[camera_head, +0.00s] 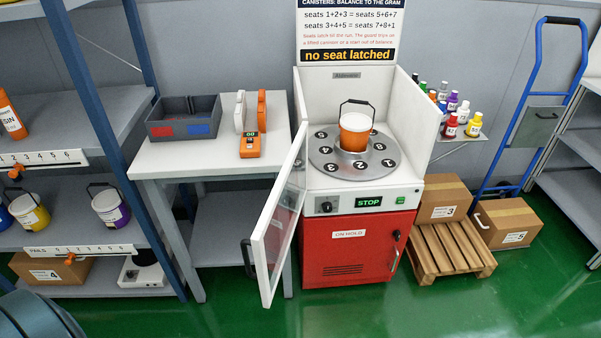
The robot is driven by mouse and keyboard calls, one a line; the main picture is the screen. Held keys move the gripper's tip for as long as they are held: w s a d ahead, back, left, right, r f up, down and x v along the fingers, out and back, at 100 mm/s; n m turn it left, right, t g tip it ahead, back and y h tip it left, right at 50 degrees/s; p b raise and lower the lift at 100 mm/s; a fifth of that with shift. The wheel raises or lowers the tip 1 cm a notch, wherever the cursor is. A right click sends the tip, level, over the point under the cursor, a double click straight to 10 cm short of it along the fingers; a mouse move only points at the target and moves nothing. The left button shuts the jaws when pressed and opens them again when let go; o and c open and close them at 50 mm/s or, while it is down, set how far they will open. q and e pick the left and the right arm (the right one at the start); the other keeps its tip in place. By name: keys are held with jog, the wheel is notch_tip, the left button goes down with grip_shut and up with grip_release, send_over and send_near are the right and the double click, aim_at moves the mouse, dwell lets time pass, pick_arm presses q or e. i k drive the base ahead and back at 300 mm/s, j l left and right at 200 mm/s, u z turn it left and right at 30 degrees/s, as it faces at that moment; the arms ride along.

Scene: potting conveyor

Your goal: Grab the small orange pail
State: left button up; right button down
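A small orange pail (355,132) with a white upper part and a raised black handle stands upright on the grey round plate (323,158) with numbered seats. The plate is inside a white-walled machine on a red cabinet (357,252). The machine's clear-paned door (281,222) stands open toward the front left. Neither of my grippers is in view.
A grey table (190,158) left of the machine holds a divided bin (184,118) and an orange handheld device (250,145). Shelves with pails stand at the left. Boxes, a pallet (452,250) and a blue hand truck (522,90) stand at the right. Green floor in front looks clear.

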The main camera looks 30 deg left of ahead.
aim_at(356, 129)
jog(key=j, duration=1.55)
jog(key=i+l, duration=0.2)
jog(key=i+l+u, duration=0.15)
jog(key=l, duration=0.25)
jog(key=i+l, duration=0.25)
jog(key=i+l+u, duration=0.1)
jog(key=l, duration=0.3)
jog(key=i+l+u, duration=0.1)
jog(key=i+l, duration=0.35)
jog(key=l, duration=0.25)
jog(key=i+l+u, duration=0.15)
jog(key=l, duration=0.2)
jog(key=i+l, duration=0.2)
jog(key=l, duration=0.15)
